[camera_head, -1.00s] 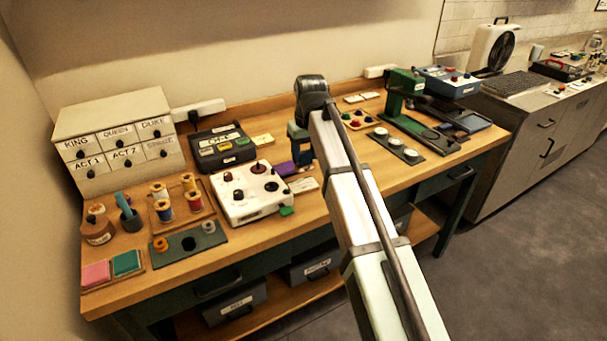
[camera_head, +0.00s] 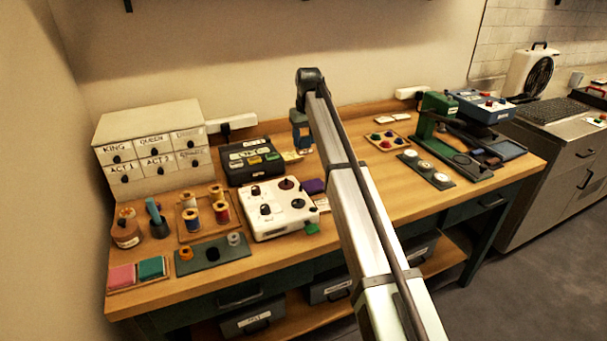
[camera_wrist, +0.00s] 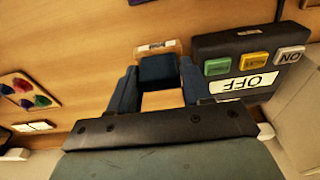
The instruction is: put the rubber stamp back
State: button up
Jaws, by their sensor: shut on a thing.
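My gripper (camera_head: 302,146) is above the back middle of the table, just right of the black button box. In the wrist view my gripper (camera_wrist: 158,75) is shut on a dark blue block (camera_wrist: 157,70) between its fingertips. A pale, tan-edged strip (camera_wrist: 158,47) shows just beyond the block. This held piece appears to be the rubber stamp; its printing face is hidden. At the table's front left, a pink pad (camera_head: 121,277) and a teal pad (camera_head: 152,268) lie side by side on a wooden base.
The black button box (camera_head: 252,165) stands close beside my gripper, with the white knob panel (camera_head: 278,208) in front. A purple block (camera_head: 313,186) lies near my arm. The drawer cabinet (camera_head: 150,145), thread spools (camera_head: 221,211) and green press (camera_head: 433,115) also occupy the table.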

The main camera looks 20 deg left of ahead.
jog(key=shift+w+a+f, duration=0.2)
jog(key=shift+w+f, duration=0.1)
jog(key=shift+f, duration=1.3)
jog(key=shift+w+a+f, duration=0.2)
jog(key=shift+w+f, duration=0.1)
jog(key=shift+f, duration=1.25)
jog(key=shift+w+a+f, duration=0.2)
jog(key=shift+w+f, duration=0.1)
jog(key=shift+f, duration=1.3)
jog(key=shift+f, duration=0.15)
jog(key=o, duration=0.9)
jog(key=shift+c, duration=0.2)
jog(key=r, duration=0.4)
jog(key=s+d+r, duration=0.1)
jog(key=r, duration=0.7)
jog(key=shift+s+d+r, duration=0.1)
jog(key=shift+s+d, duration=0.05)
